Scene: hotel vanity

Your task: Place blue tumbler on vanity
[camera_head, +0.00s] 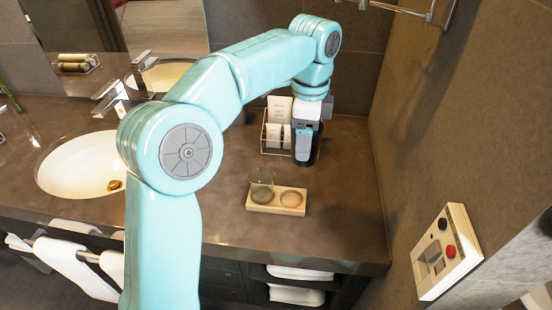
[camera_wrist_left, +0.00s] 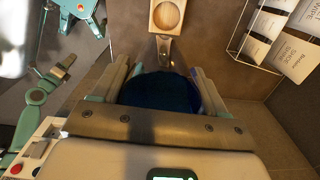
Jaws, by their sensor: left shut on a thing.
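My left gripper (camera_head: 304,153) reaches over the vanity counter (camera_head: 345,200) from above and is shut on the dark blue tumbler (camera_head: 316,150). The tumbler is upright, at the back right of the counter beside the wire rack, partly hidden by the gripper. I cannot tell whether its base touches the counter. In the left wrist view the blue tumbler (camera_wrist_left: 160,92) lies between the two fingers. A wooden tray (camera_head: 276,208) stands nearer the front, with a greenish clear tumbler (camera_head: 261,182) in its left recess and an empty right recess. My right gripper does not show.
A wire rack (camera_head: 265,140) with white toiletry packs stands just left of the held tumbler. The sink (camera_head: 80,168) and tap (camera_head: 110,95) are at the left. The right wall carries a switch panel (camera_head: 447,252). The counter right of the tray is clear.

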